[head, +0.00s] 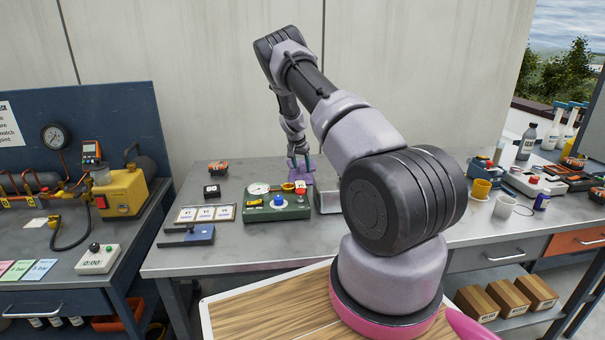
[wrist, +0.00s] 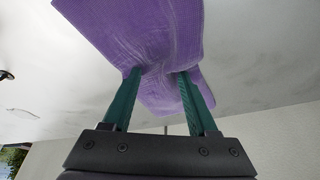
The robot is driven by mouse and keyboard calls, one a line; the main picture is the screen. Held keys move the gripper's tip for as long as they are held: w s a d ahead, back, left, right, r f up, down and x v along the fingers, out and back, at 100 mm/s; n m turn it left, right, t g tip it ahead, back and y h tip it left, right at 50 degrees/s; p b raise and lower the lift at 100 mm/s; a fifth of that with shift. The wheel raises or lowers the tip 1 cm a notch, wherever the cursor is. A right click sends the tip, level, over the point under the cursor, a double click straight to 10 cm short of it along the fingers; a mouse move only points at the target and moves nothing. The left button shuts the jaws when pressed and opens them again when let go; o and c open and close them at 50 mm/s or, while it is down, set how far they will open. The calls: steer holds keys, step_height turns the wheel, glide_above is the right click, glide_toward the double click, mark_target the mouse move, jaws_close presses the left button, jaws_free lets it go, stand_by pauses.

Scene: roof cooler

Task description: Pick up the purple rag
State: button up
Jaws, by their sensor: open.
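The purple rag (wrist: 150,40) fills the upper middle of the wrist view, lying creased on the grey tabletop. My gripper (wrist: 160,80) has its two green fingers apart, with a fold of the rag between the fingertips. I cannot tell whether the fingers touch it. In the head view my gripper (head: 299,166) is at the back of the grey workbench, behind the green device. A small part of the purple rag (head: 302,179) shows there, under and around the fingers. The rest is hidden.
The green gauge device (head: 277,204) stands just in front of the rag. A metal box (head: 327,196) is close on its right. The wall is close behind.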

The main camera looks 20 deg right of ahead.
steer(key=shift+s+f, duration=0.1)
steer(key=shift+f, duration=0.05)
jaws_close()
step_height(320, 180, up, 12)
stand_by(0.4)
step_height(320, 180, up, 9)
stand_by(0.4)
